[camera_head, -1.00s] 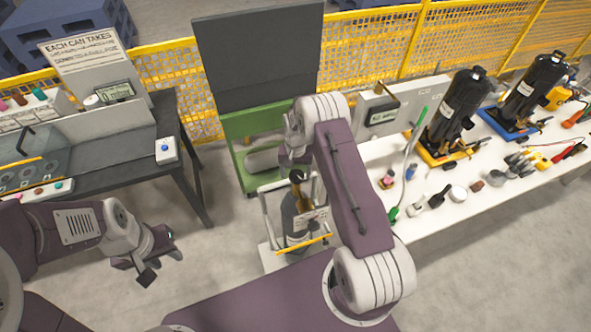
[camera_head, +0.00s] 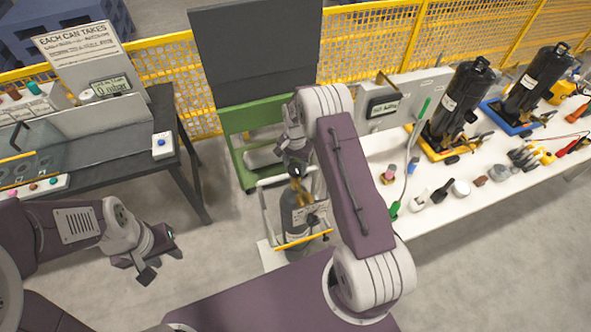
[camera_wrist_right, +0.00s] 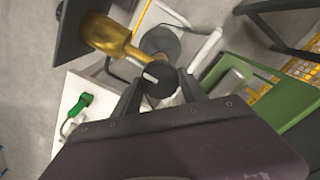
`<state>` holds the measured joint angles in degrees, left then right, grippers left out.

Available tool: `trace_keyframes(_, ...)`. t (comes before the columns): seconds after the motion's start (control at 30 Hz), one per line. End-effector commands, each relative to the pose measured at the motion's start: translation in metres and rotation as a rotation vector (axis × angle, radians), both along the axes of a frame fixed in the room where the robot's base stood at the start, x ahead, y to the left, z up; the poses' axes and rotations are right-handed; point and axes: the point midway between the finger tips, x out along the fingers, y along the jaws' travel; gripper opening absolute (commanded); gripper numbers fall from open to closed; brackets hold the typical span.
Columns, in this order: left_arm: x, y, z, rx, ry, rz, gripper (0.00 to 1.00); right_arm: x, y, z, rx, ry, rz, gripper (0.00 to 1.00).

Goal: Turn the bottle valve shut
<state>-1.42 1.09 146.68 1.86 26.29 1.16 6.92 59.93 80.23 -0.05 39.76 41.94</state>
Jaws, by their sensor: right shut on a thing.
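The grey gas bottle (camera_head: 296,218) stands upright in a white-framed stand with a yellow bar, below my right arm. Its brass valve (camera_wrist_right: 105,35) shows in the right wrist view, with a black round knob (camera_wrist_right: 160,80) that bears a white mark. My right gripper (camera_head: 294,168) is at the top of the bottle. In the wrist view its two dark fingers (camera_wrist_right: 160,90) are on either side of the knob and shut on it. My left gripper (camera_head: 158,258) hangs over the floor at the left, open and empty, away from the bottle.
A green cart (camera_head: 238,155) with a dark panel stands behind the bottle. A white table (camera_head: 440,225) with black compressors, a hose and small tools is at the right. A dark bench (camera_head: 110,152) with a display is at the left.

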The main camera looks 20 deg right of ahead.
Motion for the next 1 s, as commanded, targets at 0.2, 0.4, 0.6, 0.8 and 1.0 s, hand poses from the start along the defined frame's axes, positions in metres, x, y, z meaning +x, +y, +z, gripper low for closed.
trace_keyframes(0.2, 0.0, 0.0, 0.001, 0.0, 0.0, 0.0, 0.36, 0.0, 0.0, 0.001, 0.002, 0.001, -0.01, 0.09)
trace_keyframes(0.4, 0.0, 0.0, 0.001, 0.0, 0.0, 0.0, 0.36, 0.0, 0.0, 0.001, 0.002, 0.001, -0.008, 0.71)
trace_keyframes(0.6, 0.0, 0.0, 0.001, 0.0, 0.0, 0.0, 0.36, 0.0, 0.0, 0.001, 0.002, 0.001, -0.007, 0.71)
trace_keyframes(0.8, 0.0, 0.0, -0.014, 0.0, 0.0, 0.0, 0.36, 0.001, 0.0, 0.02, 0.0, -0.006, -0.007, 0.71)
trace_keyframes(1.0, 0.0, 0.0, -0.032, 0.0, 0.0, 0.0, 0.36, 0.001, 0.0, 0.065, 0.0, -0.005, -0.007, 0.71)
